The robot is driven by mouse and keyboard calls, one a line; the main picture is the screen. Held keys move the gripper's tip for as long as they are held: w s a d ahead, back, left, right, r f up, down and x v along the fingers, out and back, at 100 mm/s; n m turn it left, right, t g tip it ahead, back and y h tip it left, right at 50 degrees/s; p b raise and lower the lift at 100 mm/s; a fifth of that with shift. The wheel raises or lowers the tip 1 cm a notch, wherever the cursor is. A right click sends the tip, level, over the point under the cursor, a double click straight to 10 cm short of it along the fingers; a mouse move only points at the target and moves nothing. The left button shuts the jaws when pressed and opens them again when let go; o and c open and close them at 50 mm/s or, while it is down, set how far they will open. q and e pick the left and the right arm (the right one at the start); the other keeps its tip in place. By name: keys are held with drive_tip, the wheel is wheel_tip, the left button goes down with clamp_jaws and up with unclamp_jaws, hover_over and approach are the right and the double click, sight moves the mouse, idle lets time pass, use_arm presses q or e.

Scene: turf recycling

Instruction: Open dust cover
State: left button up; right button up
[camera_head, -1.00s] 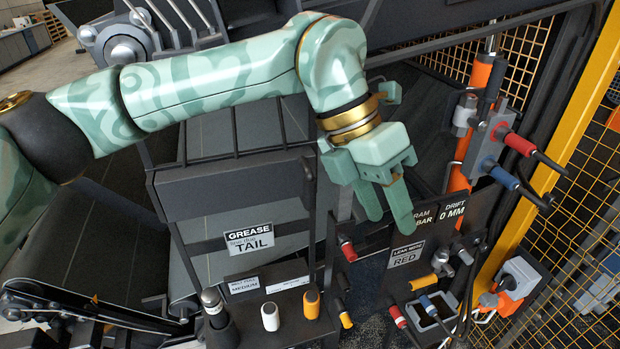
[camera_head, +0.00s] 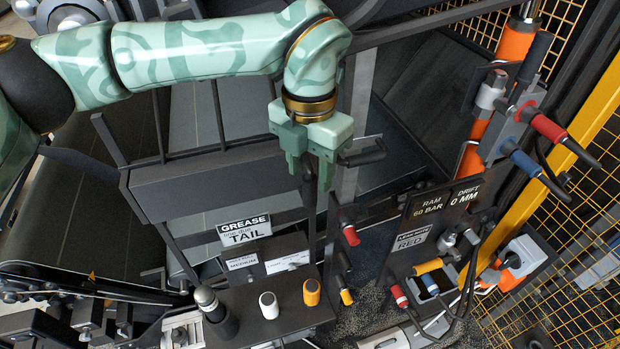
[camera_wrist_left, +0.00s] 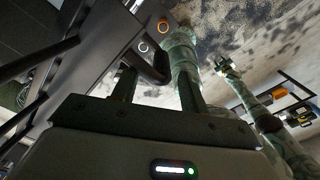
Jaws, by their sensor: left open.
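A wide dark grey panel (camera_head: 220,183), which may be the dust cover, stands above the GREASE TAIL label (camera_head: 245,229); I cannot tell for sure. My left gripper (camera_head: 312,172) hangs down at the panel's right end, its green fingers apart with nothing clearly between them. A dark handle (camera_head: 362,153) sticks out just right of the gripper. In the left wrist view a dark hooked handle (camera_wrist_left: 150,66) shows beyond the open fingers (camera_wrist_left: 157,88); contact cannot be judged. My right gripper is not seen in the head view.
A shelf below holds a black-and-silver cylinder (camera_head: 213,305), a white knob (camera_head: 268,304) and an orange knob (camera_head: 312,292). Red (camera_head: 548,128) and blue (camera_head: 524,163) grips stand at the right, by a yellow post and mesh fence (camera_head: 560,290). A RAM/DRIFT sign board (camera_head: 432,204) stands right of the panel.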

sight(311, 189)
use_arm(q)
wheel_tip(311, 189, down, 4)
drive_tip(key=shift+r+p, duration=0.15)
drive_tip(key=shift+p, duration=0.25)
drive_tip(key=shift+s, duration=0.35)
drive_tip(key=shift+w+f, duration=0.1)
drive_tip(key=shift+f, duration=0.2)
drive_tip(key=shift+w, duration=0.15)
drive_tip(key=c, duration=0.8)
drive_tip(key=shift+d, duration=0.1)
clamp_jaws()
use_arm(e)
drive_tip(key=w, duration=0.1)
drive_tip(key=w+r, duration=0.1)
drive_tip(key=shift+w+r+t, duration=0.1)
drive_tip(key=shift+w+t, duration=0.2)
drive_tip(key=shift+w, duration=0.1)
